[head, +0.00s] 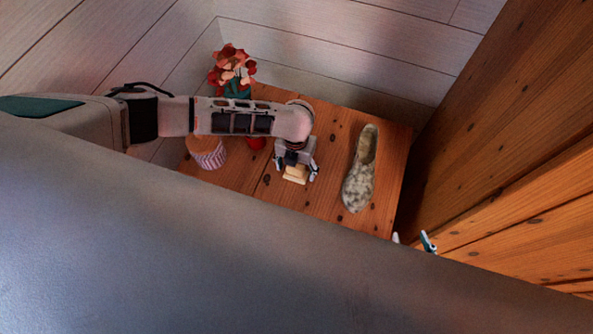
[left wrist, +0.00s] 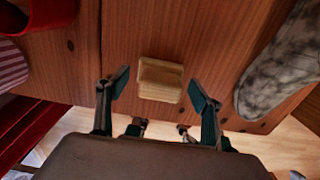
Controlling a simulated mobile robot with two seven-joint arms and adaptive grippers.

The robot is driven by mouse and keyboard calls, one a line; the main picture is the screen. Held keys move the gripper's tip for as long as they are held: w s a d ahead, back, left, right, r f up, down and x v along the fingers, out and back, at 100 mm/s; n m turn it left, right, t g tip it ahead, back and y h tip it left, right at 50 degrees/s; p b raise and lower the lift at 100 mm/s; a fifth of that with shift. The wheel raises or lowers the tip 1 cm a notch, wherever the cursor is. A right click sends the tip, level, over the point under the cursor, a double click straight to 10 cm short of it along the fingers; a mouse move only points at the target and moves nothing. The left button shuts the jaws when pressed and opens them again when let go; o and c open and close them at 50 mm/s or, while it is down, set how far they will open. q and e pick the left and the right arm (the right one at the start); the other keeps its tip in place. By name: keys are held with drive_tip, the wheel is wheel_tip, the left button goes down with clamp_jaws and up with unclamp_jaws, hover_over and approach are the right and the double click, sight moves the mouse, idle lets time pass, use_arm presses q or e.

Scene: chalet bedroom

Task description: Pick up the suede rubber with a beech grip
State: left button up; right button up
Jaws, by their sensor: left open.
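The suede rubber with a beech grip (head: 295,175) is a small pale block on the wooden table. In the left wrist view the pale wooden block (left wrist: 160,80) lies at and just beyond the space between my fingertips. My left gripper (head: 297,173) is open above it, pointing down. Its two fingers also show in the left wrist view (left wrist: 159,88), one on each side of the block, with gaps and no contact visible. Only two fingertips of my right gripper (head: 412,241) show at the table's right front corner, apart from each other; the rest is hidden.
A mottled grey slipper (head: 360,172) lies right of the block. A striped round box (head: 207,153) and a red object (head: 256,143) stand to the left. Plank walls stand behind; a wooden panel (head: 500,130) rises at right.

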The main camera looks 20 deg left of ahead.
use_arm(q)
drive_tip(key=shift+r, duration=0.1)
drive_tip(key=shift+c, duration=1.4)
drive_tip(key=c, duration=1.2)
drive_tip(key=shift+o, duration=0.2)
use_arm(e)
drive_tip(key=shift+s, duration=0.1)
use_arm(q)
wheel_tip(320, 180, up, 20)
drive_tip(key=p, duration=0.5)
drive_tip(key=shift+p, duration=0.35)
use_arm(e)
drive_tip(key=r, duration=0.2)
drive_tip(key=a+r, duration=0.1)
drive_tip(key=r, duration=0.1)
drive_tip(key=shift+s+r, duration=0.1)
drive_tip(key=shift+r, duration=0.15)
drive_tip(key=shift+r, duration=0.1)
